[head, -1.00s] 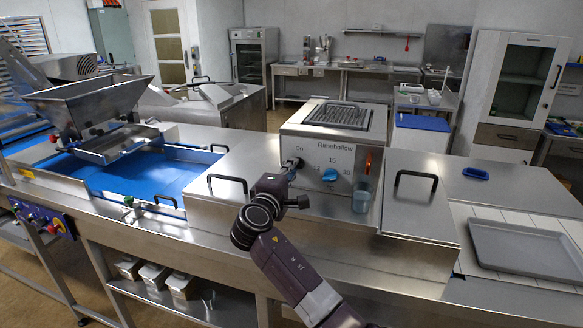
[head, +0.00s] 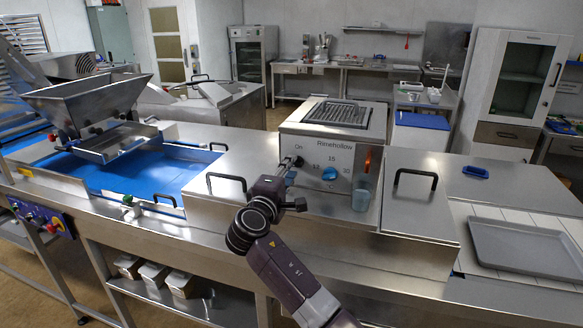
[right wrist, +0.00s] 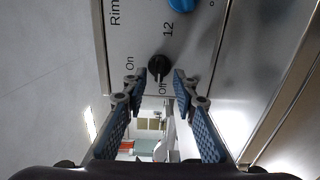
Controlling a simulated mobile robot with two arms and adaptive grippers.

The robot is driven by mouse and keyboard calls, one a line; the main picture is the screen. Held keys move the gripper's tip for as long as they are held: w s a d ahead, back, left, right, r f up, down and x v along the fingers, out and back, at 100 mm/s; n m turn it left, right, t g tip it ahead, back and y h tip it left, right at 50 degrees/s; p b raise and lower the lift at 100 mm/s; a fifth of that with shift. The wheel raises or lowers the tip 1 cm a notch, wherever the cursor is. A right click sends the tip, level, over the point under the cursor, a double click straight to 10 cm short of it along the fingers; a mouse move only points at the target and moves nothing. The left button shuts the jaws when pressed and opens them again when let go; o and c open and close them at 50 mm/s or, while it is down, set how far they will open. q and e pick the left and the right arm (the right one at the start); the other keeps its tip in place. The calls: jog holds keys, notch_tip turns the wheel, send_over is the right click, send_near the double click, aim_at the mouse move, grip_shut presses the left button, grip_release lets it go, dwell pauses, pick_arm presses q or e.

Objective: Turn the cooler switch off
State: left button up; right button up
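The cooler switch is a small black knob (head: 299,161) on the front panel of the steel cooler (head: 335,150), near its left edge below "On". In the right wrist view the knob (right wrist: 159,67) sits beside the "On" and "Off" marks, and its narrow end appears to point toward "Off". My right gripper (head: 291,170) is just in front of the panel at the switch. In the right wrist view the gripper (right wrist: 160,78) is open, with one blue-padded finger on each side of the knob's line. I cannot tell whether either touches it. My left gripper is not in view.
A black-handled steel lid (head: 408,215) is further right. A grey tray (head: 525,250) lies at the far right. A blue belt (head: 110,178) runs at left.

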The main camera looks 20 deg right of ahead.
jog(key=v, duration=1)
jog(key=shift+s+a, duration=0.2)
jog(key=shift+a, duration=0.05)
jog(key=shift+r, duration=0.1)
